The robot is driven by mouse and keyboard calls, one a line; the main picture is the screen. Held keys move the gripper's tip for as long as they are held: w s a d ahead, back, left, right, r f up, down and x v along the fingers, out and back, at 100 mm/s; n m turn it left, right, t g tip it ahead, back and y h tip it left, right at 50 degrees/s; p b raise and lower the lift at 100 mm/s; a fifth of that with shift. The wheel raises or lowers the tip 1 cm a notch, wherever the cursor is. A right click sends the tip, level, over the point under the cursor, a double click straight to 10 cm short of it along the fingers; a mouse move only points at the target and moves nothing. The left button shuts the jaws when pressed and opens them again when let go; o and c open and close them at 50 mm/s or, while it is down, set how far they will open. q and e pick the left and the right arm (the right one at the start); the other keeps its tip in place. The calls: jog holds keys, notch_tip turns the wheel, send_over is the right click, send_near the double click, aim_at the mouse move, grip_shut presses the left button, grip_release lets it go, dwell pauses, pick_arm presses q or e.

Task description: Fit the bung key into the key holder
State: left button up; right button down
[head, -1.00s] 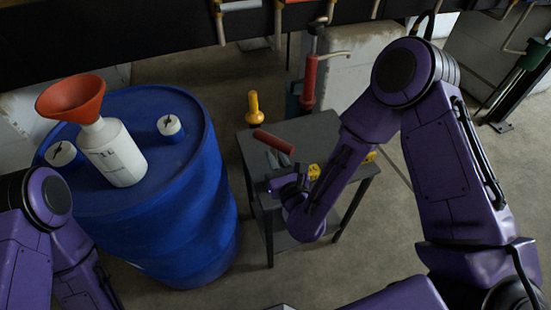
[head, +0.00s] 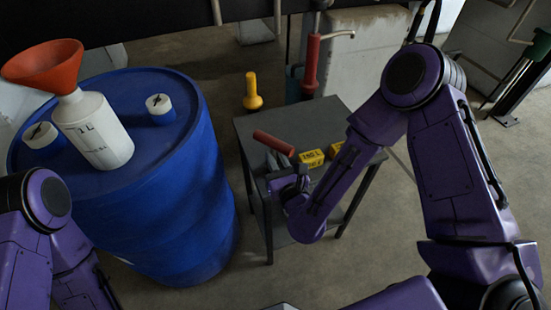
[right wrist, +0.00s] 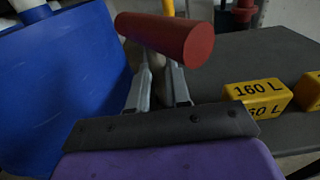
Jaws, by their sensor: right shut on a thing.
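The bung key has a red cylindrical handle (head: 274,142), held above the left part of the dark side table (head: 300,121). My right gripper (head: 279,161) is shut on it just below the handle. In the right wrist view the red handle (right wrist: 170,36) lies crosswise above the two fingers (right wrist: 158,88), and its shank between them is mostly hidden. I cannot clearly make out the key holder. My left arm shows at the left edge, but its gripper is out of view.
Two yellow labelled blocks (head: 311,157) (head: 338,149) lie on the table beside my right gripper. A yellow tool (head: 252,92) and a red pump (head: 311,66) stand towards the back. A blue drum (head: 205,190) at left carries a white bottle (head: 95,130) with an orange funnel (head: 44,65).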

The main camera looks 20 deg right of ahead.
jog(key=shift+f, duration=0.2)
jog(key=c, duration=1)
grip_release()
jog(key=s+p, duration=0.1)
jog(key=s, duration=0.9)
jog(key=shift+s+d+r, duration=0.15)
jog(key=shift+s+r, duration=0.1)
jog(key=shift+r, duration=0.05)
